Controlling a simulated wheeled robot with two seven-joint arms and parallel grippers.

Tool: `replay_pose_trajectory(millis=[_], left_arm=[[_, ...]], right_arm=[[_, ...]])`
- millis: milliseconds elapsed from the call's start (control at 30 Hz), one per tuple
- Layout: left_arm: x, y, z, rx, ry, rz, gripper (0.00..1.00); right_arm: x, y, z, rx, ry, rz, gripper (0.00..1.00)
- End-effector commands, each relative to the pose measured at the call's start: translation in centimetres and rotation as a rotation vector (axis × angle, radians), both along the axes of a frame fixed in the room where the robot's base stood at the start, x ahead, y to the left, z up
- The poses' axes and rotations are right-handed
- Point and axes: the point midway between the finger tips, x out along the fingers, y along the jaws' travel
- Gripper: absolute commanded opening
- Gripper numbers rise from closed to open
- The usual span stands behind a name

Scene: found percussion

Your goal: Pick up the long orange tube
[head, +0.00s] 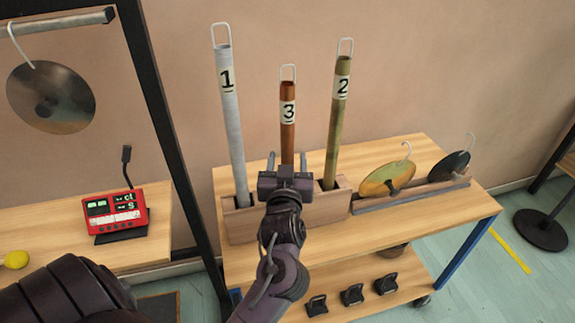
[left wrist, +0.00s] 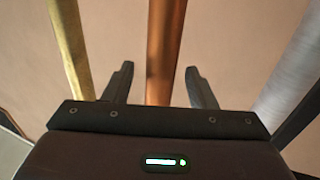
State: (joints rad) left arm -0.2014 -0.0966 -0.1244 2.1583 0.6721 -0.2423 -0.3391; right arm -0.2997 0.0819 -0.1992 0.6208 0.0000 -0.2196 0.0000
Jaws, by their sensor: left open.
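The orange-brown tube (head: 288,140), labelled 3, stands upright in a wooden rack (head: 248,222) on the table; it looks like the shortest of the three tubes. My left gripper (head: 287,159) is open at its lower part, one finger showing on each side of it. In the left wrist view the tube (left wrist: 164,45) runs between the two spread fingers (left wrist: 160,72), with gaps on both sides. The tube's lower end is hidden behind my gripper. My right gripper is not in view.
A grey tube labelled 1 (head: 231,125) stands left and a greenish tube labelled 2 (head: 337,130) right, both close by. Two cymbal-like discs (head: 386,180) rest in a low holder at right. A red device (head: 115,212) and hanging gong (head: 50,97) are left.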

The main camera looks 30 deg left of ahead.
Motion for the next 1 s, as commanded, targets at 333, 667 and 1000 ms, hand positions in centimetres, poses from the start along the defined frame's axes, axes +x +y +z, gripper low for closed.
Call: replay_pose_trajectory(millis=[333,667,1000], left_arm=[[0.72,0.43,-0.06,-0.001,0.001,-0.002,0.49],[0.7,0.42,-0.06,-0.001,0.002,-0.002,0.06],[0.7,0.41,0.13,-0.001,-0.003,-0.002,0.0]], right_arm=[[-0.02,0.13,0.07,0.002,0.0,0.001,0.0],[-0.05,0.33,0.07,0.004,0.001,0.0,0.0],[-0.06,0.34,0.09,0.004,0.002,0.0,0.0]])
